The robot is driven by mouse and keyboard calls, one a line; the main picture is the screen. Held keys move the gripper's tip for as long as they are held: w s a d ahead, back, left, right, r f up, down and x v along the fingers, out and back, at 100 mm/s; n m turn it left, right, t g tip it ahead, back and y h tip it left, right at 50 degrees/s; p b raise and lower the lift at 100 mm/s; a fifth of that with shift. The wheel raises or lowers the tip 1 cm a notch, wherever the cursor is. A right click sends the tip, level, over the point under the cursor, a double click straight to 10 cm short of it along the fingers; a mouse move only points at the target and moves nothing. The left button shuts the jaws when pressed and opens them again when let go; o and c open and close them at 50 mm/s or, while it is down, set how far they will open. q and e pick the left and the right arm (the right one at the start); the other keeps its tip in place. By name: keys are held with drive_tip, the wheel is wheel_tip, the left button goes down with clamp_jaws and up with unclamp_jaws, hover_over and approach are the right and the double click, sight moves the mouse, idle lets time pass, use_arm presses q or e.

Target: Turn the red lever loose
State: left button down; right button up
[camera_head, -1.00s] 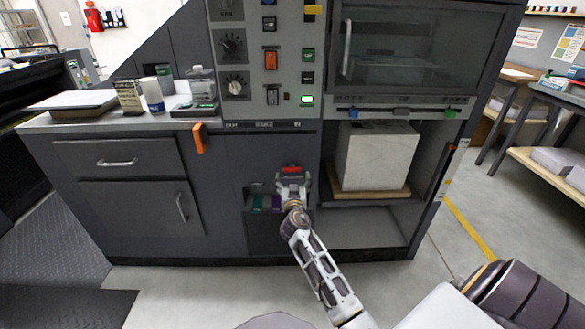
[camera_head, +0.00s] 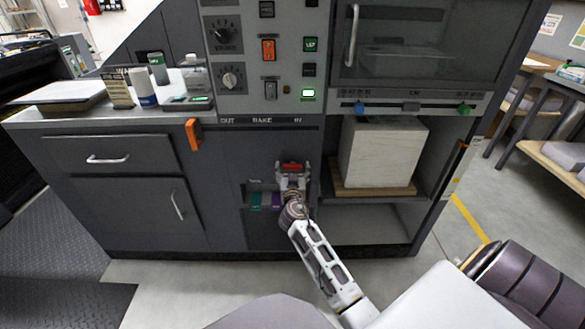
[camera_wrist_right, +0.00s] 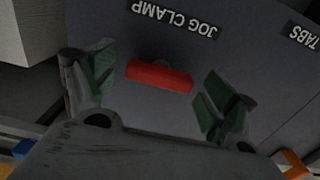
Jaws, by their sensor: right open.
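The red lever (camera_wrist_right: 160,76) is a short red bar on the dark machine front, below the words "JOG CLAMP", which read upside down in the right wrist view. In the head view the red lever (camera_head: 291,167) shows just above my right gripper (camera_head: 292,176). In the wrist view my right gripper (camera_wrist_right: 150,92) is open, with one dark green-padded finger on each side of the lever. Gaps show between both fingers and the lever, so it is not gripped. My left gripper is not in view.
An orange handle (camera_head: 193,134) sticks out from the counter edge to the left. A white block (camera_head: 383,155) stands on a wooden board in the open bay to the right. Teal and purple parts (camera_head: 264,200) sit in a recess beside my right wrist.

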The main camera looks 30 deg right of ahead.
drive_tip(key=c, duration=1)
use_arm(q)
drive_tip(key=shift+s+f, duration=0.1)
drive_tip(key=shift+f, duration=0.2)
